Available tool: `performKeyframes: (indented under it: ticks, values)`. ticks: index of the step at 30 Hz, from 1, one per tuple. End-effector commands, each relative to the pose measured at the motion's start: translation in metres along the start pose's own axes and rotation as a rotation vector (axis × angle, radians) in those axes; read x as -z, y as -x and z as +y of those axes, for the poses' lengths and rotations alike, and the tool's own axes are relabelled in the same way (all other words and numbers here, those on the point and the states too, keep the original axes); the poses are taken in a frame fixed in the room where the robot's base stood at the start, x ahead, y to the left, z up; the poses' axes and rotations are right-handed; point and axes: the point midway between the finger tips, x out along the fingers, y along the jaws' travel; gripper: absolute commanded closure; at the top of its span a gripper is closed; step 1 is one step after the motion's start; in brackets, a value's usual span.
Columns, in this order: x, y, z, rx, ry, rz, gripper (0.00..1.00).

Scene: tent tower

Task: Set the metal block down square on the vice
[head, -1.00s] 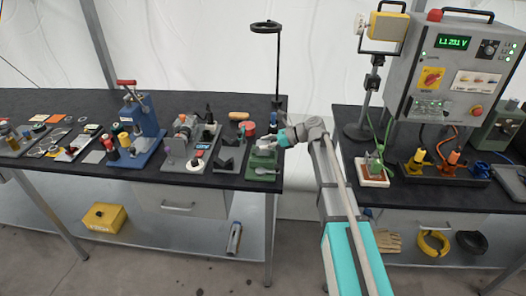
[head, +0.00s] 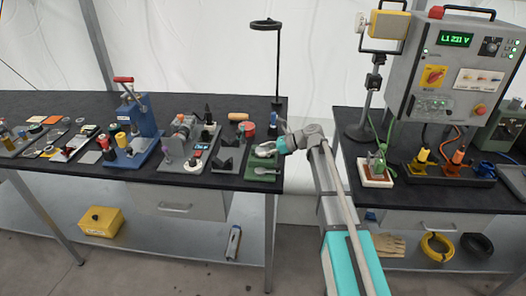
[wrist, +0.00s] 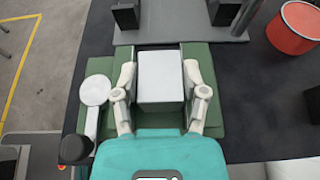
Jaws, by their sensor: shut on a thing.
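The metal block (wrist: 161,76) is a pale grey block between the two fingers of my gripper (wrist: 160,97) in the wrist view. My gripper is shut on its left and right sides. The green vice (wrist: 218,130) lies beneath, with its round-ended grey handle at the left. The block looks roughly in line with the vice's edges. Whether it touches the vice cannot be told. In the head view my gripper (head: 266,151) is over the green vice (head: 262,173) at the right end of the left bench; the block is too small to make out there.
A grey fixture with black blocks (wrist: 180,28) stands just beyond the vice, and a red tin (wrist: 298,28) is at the upper right. A black stand with a ring (head: 277,70) rises behind. Dark bench top right of the vice is mostly clear.

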Motion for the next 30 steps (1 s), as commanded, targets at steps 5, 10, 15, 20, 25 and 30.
performKeyframes:
  ticks: [5,10,15,20,25,30]
  values:
    - [0.0032,-0.0015,0.0000,0.000,0.000,-0.001,1.00]
    - [0.0024,-0.0011,0.0000,0.000,0.000,0.000,0.16]
    - [0.0024,-0.0011,0.0000,0.000,0.000,0.000,0.09]
    - [0.0024,-0.0011,0.0000,0.000,0.000,0.000,0.09]
    - [0.0016,-0.0007,0.0000,0.000,0.000,0.000,0.09]
    - [-0.0012,0.0038,-0.0002,0.001,0.000,0.000,0.09]
